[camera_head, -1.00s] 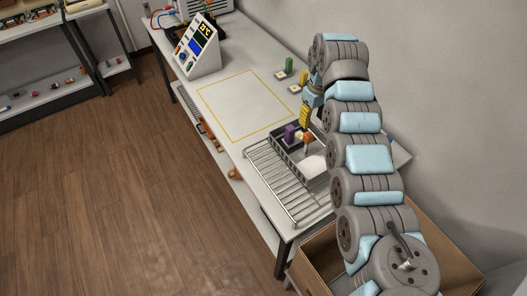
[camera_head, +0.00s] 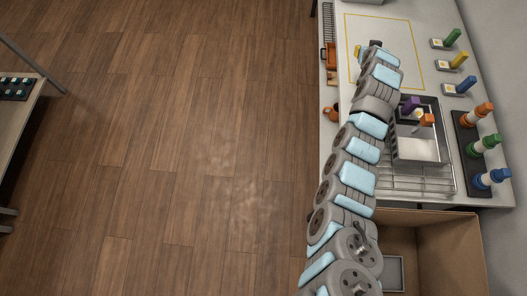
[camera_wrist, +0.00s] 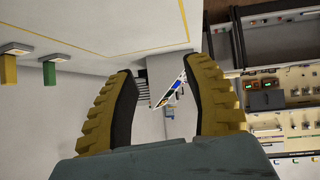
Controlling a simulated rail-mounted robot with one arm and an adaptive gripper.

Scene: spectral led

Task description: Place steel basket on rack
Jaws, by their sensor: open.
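The steel basket (camera_head: 418,148) is a silver open box at the right of the head view. It lies over the back part of the wire rack (camera_head: 420,185); I cannot tell whether it rests flat there. My gripper (camera_head: 357,51) is at the far end of my arm, over the table by the yellow outlined area, apart from the basket. The wrist view shows its two yellow ribbed fingers (camera_wrist: 167,105) spread open with nothing held between them. My arm hides the rack's left side.
A dark tray (camera_head: 434,108) lies behind the basket, near purple (camera_head: 410,104) and orange (camera_head: 427,120) handled items. A dark stand (camera_head: 469,150) with coloured pieces is at right. A cardboard box (camera_head: 445,250) stands in front. The yellow outlined area (camera_head: 375,25) looks mostly clear.

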